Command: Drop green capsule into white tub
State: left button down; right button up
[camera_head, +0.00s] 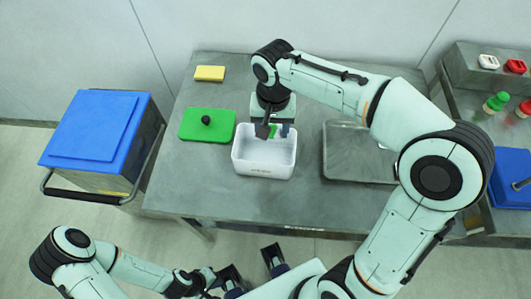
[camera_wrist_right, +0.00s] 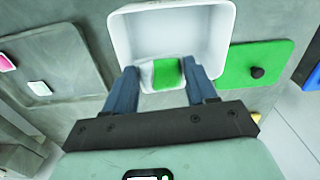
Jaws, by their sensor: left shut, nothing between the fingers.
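The green and white capsule (camera_wrist_right: 165,73) is between the fingers of my right gripper (camera_wrist_right: 163,80), seen in the right wrist view. The fingers sit against its two ends. In the head view my right gripper (camera_head: 273,130) points down over the back part of the white tub (camera_head: 265,169), and some green of the capsule shows between its fingers. The capsule appears to be over the tub's opening, whose visible inside looks empty. The tub also shows in the right wrist view (camera_wrist_right: 205,30). My left gripper (camera_head: 250,262) is low in the head view, away from the tub, shut and empty.
A green board (camera_head: 190,130) with a black knob lies left of the tub, with a yellow block (camera_head: 209,73) behind it. A shallow metal tray (camera_head: 345,165) lies to the right. A blue-lidded bin (camera_head: 95,130) stands left of the table. Bottles (camera_head: 496,102) stand far right.

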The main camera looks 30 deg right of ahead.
jog(key=o, duration=0.3)
pick_arm(q)
jog(key=r+p, duration=0.1)
jog(key=w+r+p, duration=0.1)
jog(key=r+p, duration=0.1)
jog(key=shift+w, duration=0.1)
pick_arm(e)
notch_tip(320, 180, up, 13)
jog(key=shift+r, duration=0.2)
dwell(0.4)
